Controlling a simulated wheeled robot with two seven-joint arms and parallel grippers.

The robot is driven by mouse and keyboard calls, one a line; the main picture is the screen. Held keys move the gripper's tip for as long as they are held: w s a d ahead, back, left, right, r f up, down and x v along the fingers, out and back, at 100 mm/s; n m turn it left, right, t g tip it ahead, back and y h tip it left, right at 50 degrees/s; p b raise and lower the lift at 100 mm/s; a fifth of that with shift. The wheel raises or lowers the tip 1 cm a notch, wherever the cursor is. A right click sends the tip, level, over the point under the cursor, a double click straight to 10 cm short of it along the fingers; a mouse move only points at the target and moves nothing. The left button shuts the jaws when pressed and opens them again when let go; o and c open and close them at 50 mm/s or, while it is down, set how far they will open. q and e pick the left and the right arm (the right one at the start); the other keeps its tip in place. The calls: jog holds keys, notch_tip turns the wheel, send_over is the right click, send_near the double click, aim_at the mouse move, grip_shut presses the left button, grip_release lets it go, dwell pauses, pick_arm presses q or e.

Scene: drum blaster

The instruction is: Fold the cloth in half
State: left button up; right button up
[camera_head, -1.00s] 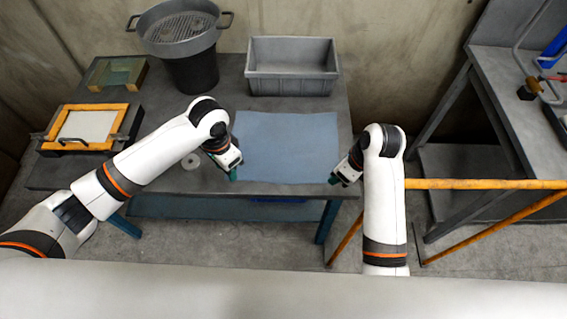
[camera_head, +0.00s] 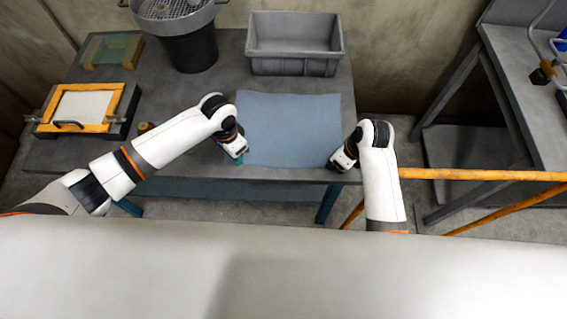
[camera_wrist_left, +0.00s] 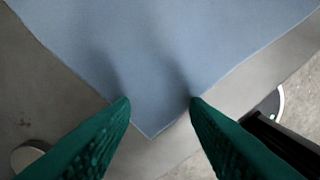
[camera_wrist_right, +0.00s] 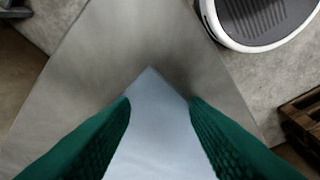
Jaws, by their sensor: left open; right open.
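The blue cloth (camera_head: 290,128) lies flat and unfolded on the grey table, its near edge close to the table's front edge. My left gripper (camera_head: 240,160) is at the cloth's near left corner. In the left wrist view its green fingers (camera_wrist_left: 160,105) are open, with the cloth corner (camera_wrist_left: 150,125) pointing between them. My right gripper (camera_head: 335,167) is at the near right corner. In the right wrist view its fingers (camera_wrist_right: 160,105) are open on either side of the other corner (camera_wrist_right: 150,85). I cannot tell whether the fingers touch the cloth.
A grey bin (camera_head: 293,62) stands behind the cloth. A dark bucket with a grate (camera_head: 178,40) stands at the back left. A framed screen (camera_head: 85,107) lies at the left of the table. An orange rail (camera_head: 480,175) runs at the right.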

pick_arm(q)
jog(key=shift+f, duration=0.1)
jog(key=shift+f, duration=0.2)
pick_arm(e)
jog(key=shift+f, duration=0.25)
pick_arm(q)
jog(key=shift+r, duration=0.15)
pick_arm(e)
jog(key=shift+r, duration=0.1)
pick_arm(q)
jog(key=shift+c, duration=0.4)
pick_arm(e)
jog(key=shift+c, duration=0.4)
pick_arm(q)
grip_shut()
pick_arm(e)
grip_shut()
